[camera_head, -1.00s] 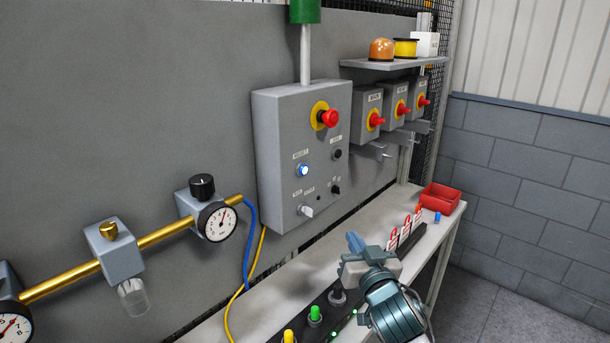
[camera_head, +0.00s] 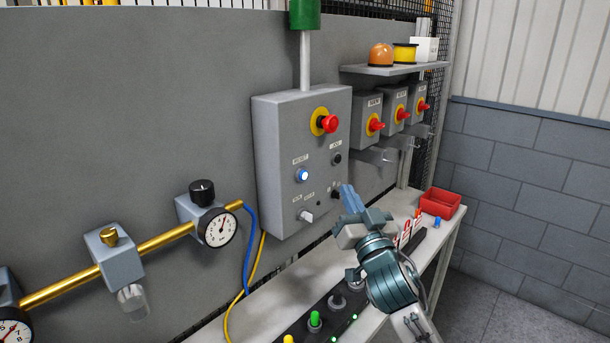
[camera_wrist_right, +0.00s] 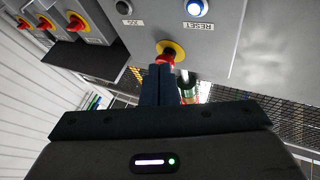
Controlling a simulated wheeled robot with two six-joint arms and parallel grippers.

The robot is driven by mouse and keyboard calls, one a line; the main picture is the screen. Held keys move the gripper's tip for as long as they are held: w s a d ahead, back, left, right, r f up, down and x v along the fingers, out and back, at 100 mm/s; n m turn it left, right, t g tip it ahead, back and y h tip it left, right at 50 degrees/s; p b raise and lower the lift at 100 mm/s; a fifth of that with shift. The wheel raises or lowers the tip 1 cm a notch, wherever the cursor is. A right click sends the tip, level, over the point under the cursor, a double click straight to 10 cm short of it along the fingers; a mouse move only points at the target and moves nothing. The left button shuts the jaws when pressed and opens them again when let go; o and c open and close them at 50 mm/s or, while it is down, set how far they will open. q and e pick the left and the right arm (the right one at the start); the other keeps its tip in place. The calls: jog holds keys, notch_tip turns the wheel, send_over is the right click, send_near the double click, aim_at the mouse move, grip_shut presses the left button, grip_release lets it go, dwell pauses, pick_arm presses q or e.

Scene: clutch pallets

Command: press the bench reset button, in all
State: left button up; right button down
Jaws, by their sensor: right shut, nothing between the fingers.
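The reset button (camera_head: 302,175) is a round blue-white lit button on the front of the grey control box (camera_head: 275,110). It also shows at the top of the right wrist view (camera_wrist_right: 195,7), beside a RESET label. My right gripper (camera_head: 347,191) is shut and empty, in front of the box's lower right edge, right of and a little below the button. In the right wrist view its closed fingertips (camera_wrist_right: 161,68) overlap the red emergency stop (camera_wrist_right: 166,56); they appear apart from the button. My left gripper is not in view.
The emergency stop (camera_head: 328,122) on its yellow ring sits above the button. A black button (camera_head: 337,158) and a white selector knob (camera_head: 306,216) are near it. Red-handled switch boxes (camera_head: 396,105) hang to the right. A red bin (camera_head: 440,201) stands on the bench.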

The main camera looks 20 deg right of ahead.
aim_at(303, 175)
jog(key=w+a+p, duration=0.3)
jog(key=w, duration=0.4)
jog(key=shift+w+a, duration=0.25)
dwell(1.9)
jog(key=shift+w+a, duration=0.15)
jog(key=shift+w, duration=0.25)
jog(key=shift+w+a, duration=0.2)
jog(key=shift+w, duration=0.2)
dwell(0.6)
jog(key=shift+s+d, duration=0.1)
jog(key=shift+s, duration=0.1)
jog(key=shift+s+d+b, duration=0.3)
jog(key=shift+s, duration=0.3)
